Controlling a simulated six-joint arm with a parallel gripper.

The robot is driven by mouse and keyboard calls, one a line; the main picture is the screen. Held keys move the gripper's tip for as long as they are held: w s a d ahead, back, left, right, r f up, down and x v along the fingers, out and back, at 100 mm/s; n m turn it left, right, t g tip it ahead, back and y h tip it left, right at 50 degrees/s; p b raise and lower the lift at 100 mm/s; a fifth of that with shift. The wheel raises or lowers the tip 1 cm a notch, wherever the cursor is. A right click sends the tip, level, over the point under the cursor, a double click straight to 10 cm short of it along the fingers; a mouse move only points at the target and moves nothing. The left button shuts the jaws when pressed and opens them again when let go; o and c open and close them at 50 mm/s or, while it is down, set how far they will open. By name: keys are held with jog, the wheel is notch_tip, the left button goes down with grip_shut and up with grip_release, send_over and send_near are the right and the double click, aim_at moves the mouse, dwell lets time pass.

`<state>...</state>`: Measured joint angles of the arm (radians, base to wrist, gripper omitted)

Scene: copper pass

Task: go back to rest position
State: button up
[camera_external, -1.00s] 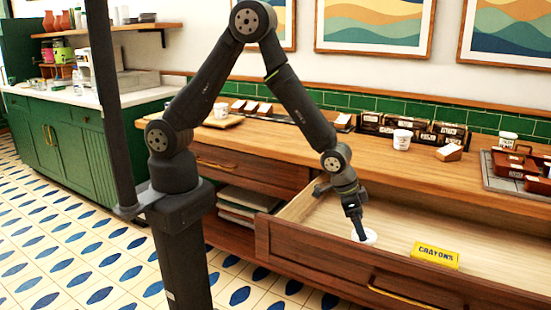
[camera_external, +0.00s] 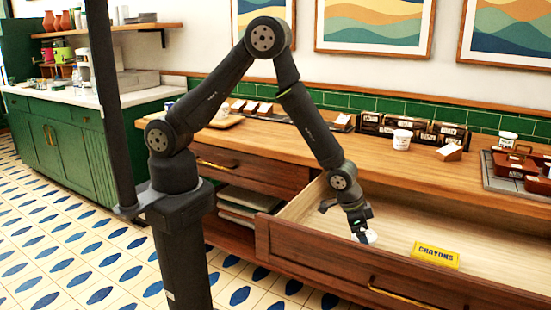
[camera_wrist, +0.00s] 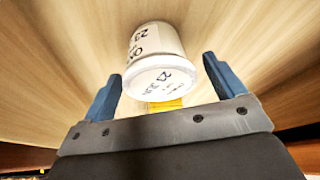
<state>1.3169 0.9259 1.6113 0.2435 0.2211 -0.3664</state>
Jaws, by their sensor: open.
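My gripper (camera_external: 360,232) is open, low over the left part of the open drawer (camera_external: 400,215). A white tub (camera_external: 371,237) with dark print is in the drawer, partly hidden behind my gripper. In the wrist view the tub (camera_wrist: 158,60) is ahead of and between my two blue fingers (camera_wrist: 160,78), with gaps on both sides.
A yellow crayons box (camera_external: 435,255) lies in the drawer to the right; part of it shows behind the tub in the wrist view (camera_wrist: 165,104). Another white tub (camera_external: 402,140) and several dark boxes (camera_external: 430,133) stand on the wooden counter. The drawer's right side has free room.

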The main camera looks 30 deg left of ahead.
jog(key=shift+x, duration=0.85)
jog(key=shift+d, duration=0.1)
notch_tip(320, 180, up, 33)
jog(key=w+a+n, duration=0.2)
jog(key=w+a, duration=0.4)
jog(key=w, duration=0.7)
jog(key=shift+w+a+r+t+y, duration=0.2)
jog(key=shift+w+r+t+y, duration=0.05)
jog(key=shift+r+t+y, duration=0.1)
jog(key=shift+o, duration=1.3)
